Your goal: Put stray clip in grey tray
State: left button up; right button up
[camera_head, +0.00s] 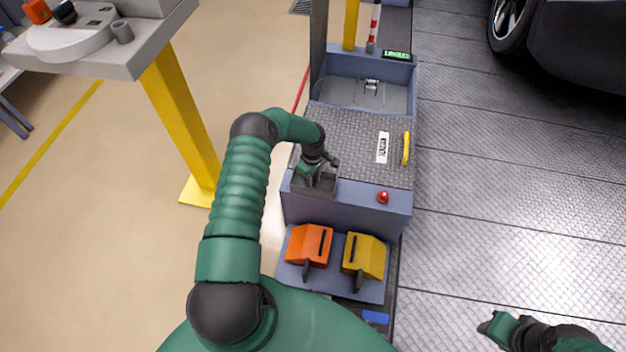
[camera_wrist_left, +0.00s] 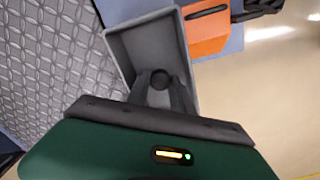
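My left gripper (camera_head: 318,176) points down over the grey tray (camera_head: 327,191) at the near-left corner of the bench. In the left wrist view the grey tray (camera_wrist_left: 120,45) lies under the fingers (camera_wrist_left: 160,88). A small dark round thing (camera_wrist_left: 159,79) shows between the fingertips; I cannot tell whether it is the clip, or whether it is gripped or lies below. A small metal clip-like piece (camera_head: 372,84) shows in the blue basin at the back. My right gripper (camera_head: 497,327) is at the lower right, away from the bench; its fingers are too unclear to judge.
Orange (camera_head: 309,244) and yellow (camera_head: 365,256) cases sit on a low shelf before the bench. A red button (camera_head: 383,197) and a yellow handle (camera_head: 406,148) are right of the tray. A grey stand (camera_head: 100,55) is far left, a car (camera_head: 570,50) back right.

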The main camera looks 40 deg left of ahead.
pick_arm(q)
jog(key=shift+o, duration=0.3)
jog(key=shift+r, duration=0.1)
jog(key=shift+r, duration=0.35)
notch_tip(320, 180, up, 11)
jog(key=p, duration=0.4)
jog(key=shift+r, duration=0.15)
jog(key=shift+d, duration=0.1)
